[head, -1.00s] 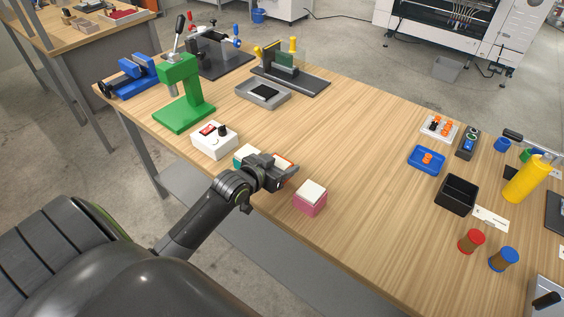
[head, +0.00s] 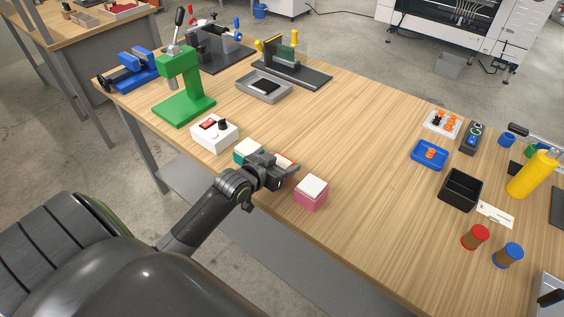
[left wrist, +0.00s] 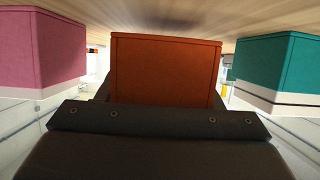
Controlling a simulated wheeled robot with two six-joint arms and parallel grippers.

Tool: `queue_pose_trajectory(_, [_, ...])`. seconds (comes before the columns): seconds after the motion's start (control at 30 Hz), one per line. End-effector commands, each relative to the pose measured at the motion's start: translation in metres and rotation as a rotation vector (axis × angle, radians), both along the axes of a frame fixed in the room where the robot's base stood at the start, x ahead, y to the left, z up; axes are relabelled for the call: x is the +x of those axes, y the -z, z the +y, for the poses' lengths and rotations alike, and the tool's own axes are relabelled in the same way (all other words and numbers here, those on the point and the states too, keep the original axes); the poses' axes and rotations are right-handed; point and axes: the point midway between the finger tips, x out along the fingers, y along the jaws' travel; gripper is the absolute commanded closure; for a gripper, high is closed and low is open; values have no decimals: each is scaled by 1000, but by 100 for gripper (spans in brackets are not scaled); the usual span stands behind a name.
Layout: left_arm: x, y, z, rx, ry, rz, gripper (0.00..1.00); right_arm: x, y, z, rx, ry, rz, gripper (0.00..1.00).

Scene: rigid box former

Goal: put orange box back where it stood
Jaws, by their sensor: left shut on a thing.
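The orange box (left wrist: 166,70) is between the jaws of my left gripper (head: 286,172), which is shut on it. In the head view only a thin strip of the orange box (head: 285,160) shows behind the gripper. It is in the row between the teal box (head: 247,149) and the pink box (head: 311,193), near the table's front edge. In the left wrist view, which looks upside down, the pink box (left wrist: 42,50) is at left and the teal box (left wrist: 276,68) at right, with gaps to both. I cannot tell whether the orange box touches the table. My right gripper is not in view.
A white box with a red switch (head: 214,134) and a green press (head: 184,90) stand left of the row on the wooden table (head: 345,135). A grey tray (head: 264,88) is behind. The table right of the pink box is clear up to a black bin (head: 461,190).

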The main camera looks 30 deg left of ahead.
Motion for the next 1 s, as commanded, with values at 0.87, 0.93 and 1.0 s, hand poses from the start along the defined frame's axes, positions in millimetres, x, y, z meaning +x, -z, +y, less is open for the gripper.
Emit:
queue_pose_trajectory(0.87, [0, 12, 0, 0, 0, -1, 32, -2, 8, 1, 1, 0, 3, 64])
queue_pose_trajectory(0.93, [0, 12, 0, 0, 0, 0, 23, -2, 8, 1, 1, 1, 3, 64])
queue_pose_trajectory(1.0, [0, 12, 0, 0, 0, 0, 15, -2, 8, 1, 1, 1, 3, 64])
